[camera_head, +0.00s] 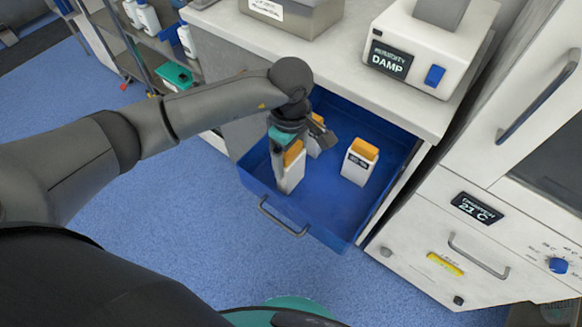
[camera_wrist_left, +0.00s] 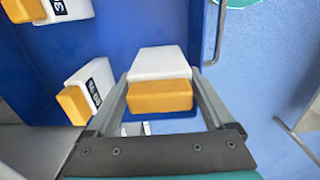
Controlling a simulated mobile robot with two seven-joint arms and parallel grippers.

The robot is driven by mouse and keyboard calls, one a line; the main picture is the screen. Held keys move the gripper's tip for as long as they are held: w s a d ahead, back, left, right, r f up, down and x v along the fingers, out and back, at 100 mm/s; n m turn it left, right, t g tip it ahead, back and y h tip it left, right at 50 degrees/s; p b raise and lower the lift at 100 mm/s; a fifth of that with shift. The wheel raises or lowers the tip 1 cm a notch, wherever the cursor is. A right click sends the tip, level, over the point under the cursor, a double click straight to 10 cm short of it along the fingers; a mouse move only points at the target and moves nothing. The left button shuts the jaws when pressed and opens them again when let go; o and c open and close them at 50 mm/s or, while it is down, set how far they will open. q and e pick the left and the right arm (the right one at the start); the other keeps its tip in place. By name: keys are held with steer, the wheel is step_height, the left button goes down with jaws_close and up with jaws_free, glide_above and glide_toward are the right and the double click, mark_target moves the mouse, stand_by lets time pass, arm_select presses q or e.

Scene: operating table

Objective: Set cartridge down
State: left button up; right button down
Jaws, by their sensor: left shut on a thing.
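My left gripper (camera_head: 291,141) reaches over the open blue drawer (camera_head: 325,205) and points down. It is shut on a white cartridge with an orange top (camera_head: 291,169), near the drawer's front left. The held cartridge looks roughly upright; I cannot tell whether its base touches the drawer floor. In the left wrist view the held cartridge (camera_wrist_left: 159,62) sits between the two fingers (camera_wrist_left: 163,102). A second cartridge (camera_head: 358,164) stands on the right in the drawer. A third cartridge (camera_head: 317,132) is partly hidden behind my gripper. My right gripper is not in view.
The drawer has a front handle (camera_head: 283,217) and raised walls. Its front right floor is clear. A counter overhangs its back, with a metal box (camera_head: 290,15) and a white device reading "DAMP" (camera_head: 432,45). A white cabinet (camera_head: 480,235) stands at right, a shelf cart at left.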

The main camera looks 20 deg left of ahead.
arm_select(q)
step_height(320, 180, down, 4)
steer(key=shift+f+b, duration=0.1)
steer(key=shift+b, duration=0.4)
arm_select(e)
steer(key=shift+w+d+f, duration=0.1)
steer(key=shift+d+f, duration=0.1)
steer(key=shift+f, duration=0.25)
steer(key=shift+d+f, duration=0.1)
arm_select(q)
steer(key=o, duration=1.1)
steer(key=shift+f, duration=0.1)
steer(key=shift+c, duration=0.2)
steer(key=shift+o, duration=0.9)
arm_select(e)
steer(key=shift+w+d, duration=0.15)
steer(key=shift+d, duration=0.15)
arm_select(q)
step_height(320, 180, up, 11)
steer(key=shift+r+p, duration=0.1)
steer(key=shift+p, duration=1.15)
steer(key=shift+r, duration=0.6)
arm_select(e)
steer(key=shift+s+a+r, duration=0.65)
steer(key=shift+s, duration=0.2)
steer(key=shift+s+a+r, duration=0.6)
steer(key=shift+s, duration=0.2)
